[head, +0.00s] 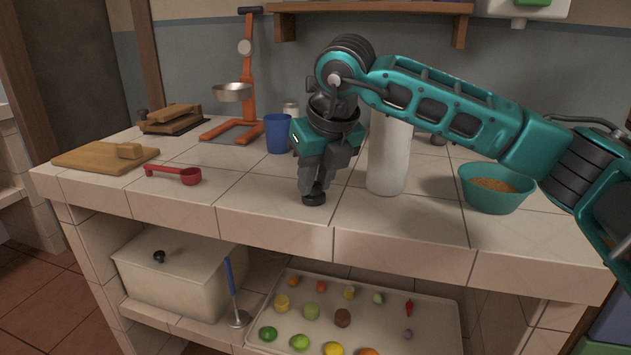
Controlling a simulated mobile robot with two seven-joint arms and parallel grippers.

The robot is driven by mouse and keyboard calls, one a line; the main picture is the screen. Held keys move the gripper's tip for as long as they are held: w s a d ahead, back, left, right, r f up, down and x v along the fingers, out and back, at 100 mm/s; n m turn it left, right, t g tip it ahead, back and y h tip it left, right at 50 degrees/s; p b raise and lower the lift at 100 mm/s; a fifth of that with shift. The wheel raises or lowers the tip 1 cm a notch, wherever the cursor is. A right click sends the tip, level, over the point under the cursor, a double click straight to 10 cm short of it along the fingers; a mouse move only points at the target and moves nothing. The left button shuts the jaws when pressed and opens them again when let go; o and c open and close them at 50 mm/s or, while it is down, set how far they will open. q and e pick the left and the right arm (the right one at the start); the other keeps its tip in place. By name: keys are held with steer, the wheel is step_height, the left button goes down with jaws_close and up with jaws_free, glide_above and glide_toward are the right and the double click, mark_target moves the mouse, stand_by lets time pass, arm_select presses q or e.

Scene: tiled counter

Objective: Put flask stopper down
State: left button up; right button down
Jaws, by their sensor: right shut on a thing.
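My right gripper (313,186) points down over the front middle of the tiled counter. It is shut on the flask stopper (314,198), a small dark piece at the fingertips, mostly hidden by the fingers. The stopper is at or just above the tiles; I cannot tell whether it touches them. A tall white cylinder (388,160), perhaps the flask, stands upright just right of the gripper, its top hidden behind my arm. My left gripper is not in view.
A blue cup (278,134) stands behind left of the gripper. A red scoop (178,175) and a wooden board (88,158) lie left; a teal bowl (490,199) stands right. The counter's front edge (270,232) is close. Tiles between scoop and gripper are clear.

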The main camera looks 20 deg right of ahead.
steer(key=shift+f, duration=0.2)
steer(key=c, duration=0.9)
jaws_free()
steer(key=shift+r, duration=0.15)
